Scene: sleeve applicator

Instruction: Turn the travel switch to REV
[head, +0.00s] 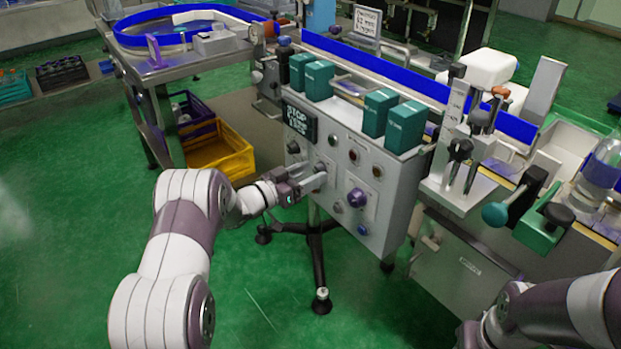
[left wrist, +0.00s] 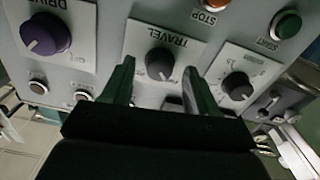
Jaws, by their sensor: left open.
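The travel switch (left wrist: 159,63) is a dark round knob on a white plate lettered TRAVEL, seen upside down in the left wrist view. Its position marks are too small to read, and I cannot tell where it points. My left gripper (left wrist: 157,88) is open, with one finger on each side of the knob in that view; I cannot tell if they touch it. In the head view my left gripper (head: 308,180) is at the front of the grey control box (head: 345,135), and its fingers largely cover the switch. My right gripper is out of view.
A purple DRIVE knob (left wrist: 45,33) and another dark knob (left wrist: 237,86) flank the switch. Teal boxes (head: 318,80) stand on the control box. A yellow crate (head: 218,150) sits on the floor behind.

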